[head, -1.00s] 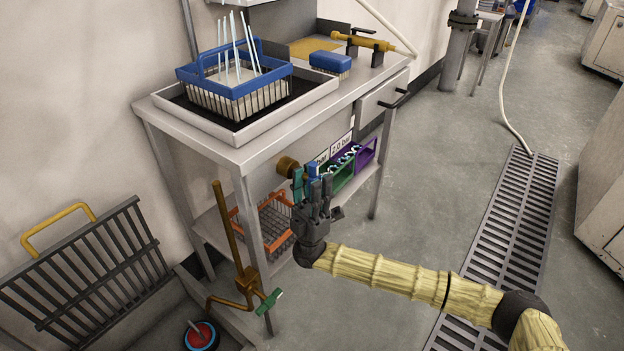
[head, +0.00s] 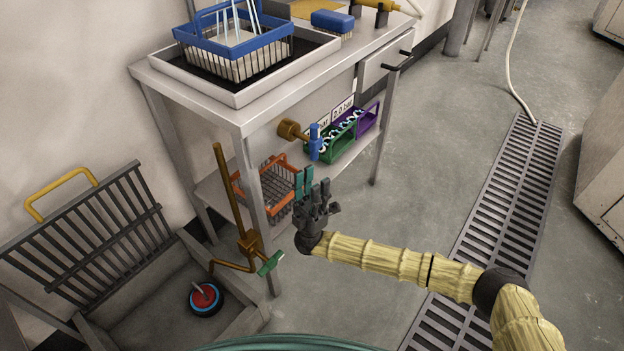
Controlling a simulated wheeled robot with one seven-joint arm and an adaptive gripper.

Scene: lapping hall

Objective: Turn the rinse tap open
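The likely rinse tap is a brown upright pipe (head: 230,190) beside the bench's front leg, with a bent spout over the floor basin. Its green lever handle (head: 270,263) sticks out to the lower right of the brass body. My gripper (head: 312,183) points up, to the right of and above this lever in the picture, clear of it. Its fingers, some teal and some dark, look apart with nothing between them. A blue valve handle (head: 315,140) on a brass fitting (head: 290,130) under the bench top is just above my fingertips in the picture, apart from them.
The floor basin (head: 245,322) holds a red and blue round thing (head: 205,298). A grate (head: 85,235) leans behind it. An orange wire basket (head: 275,182) and green and purple racks (head: 345,138) sit on the lower shelf. Open floor and a drain grating (head: 510,210) lie right.

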